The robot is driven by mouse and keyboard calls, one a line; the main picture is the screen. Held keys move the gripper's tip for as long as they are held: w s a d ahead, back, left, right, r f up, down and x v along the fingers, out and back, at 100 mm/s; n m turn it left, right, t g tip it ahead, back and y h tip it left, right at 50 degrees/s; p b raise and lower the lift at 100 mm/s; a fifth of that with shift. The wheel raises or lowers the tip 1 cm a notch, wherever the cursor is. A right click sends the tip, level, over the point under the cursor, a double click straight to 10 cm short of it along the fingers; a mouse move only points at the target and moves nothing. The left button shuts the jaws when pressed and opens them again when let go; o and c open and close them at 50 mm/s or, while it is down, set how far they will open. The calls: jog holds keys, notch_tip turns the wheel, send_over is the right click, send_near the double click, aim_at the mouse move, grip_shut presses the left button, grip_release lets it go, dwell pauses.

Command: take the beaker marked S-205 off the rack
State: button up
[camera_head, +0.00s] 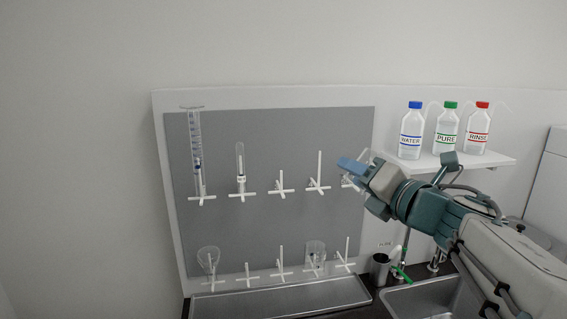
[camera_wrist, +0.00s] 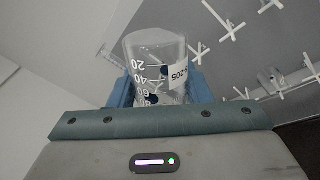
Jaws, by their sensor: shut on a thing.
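In the head view my gripper (camera_head: 350,165) is at the upper right of the grey rack (camera_head: 265,130), in front of the last upper peg. There the beaker (camera_head: 361,157) is mostly hidden by the fingers. I cannot tell whether it still touches its peg.
A tall graduated cylinder (camera_head: 195,150) and a tube (camera_head: 240,160) hang at the upper left. A flask (camera_head: 208,261) and another beaker (camera_head: 315,252) hang in the lower row. A shelf (camera_head: 470,161) with three bottles is right of the rack, above a sink (camera_head: 432,300).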

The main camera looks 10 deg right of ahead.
jog(key=m+p, duration=0.1)
jog(key=m, duration=0.1)
jog(key=m+p, duration=0.2)
jog(key=shift+a+r, duration=0.1)
jog(key=shift+r, duration=0.2)
jog(key=m, duration=0.3)
jog(key=shift+f+m, duration=0.35)
jog(key=shift+m, duration=0.05)
jog(key=m, duration=0.5)
jog(key=shift+m, duration=0.3)
jog(key=m, duration=0.6)
jog(key=shift+m, duration=0.3)
jog(key=m, duration=0.6)
jog(key=shift+m, duration=0.4)
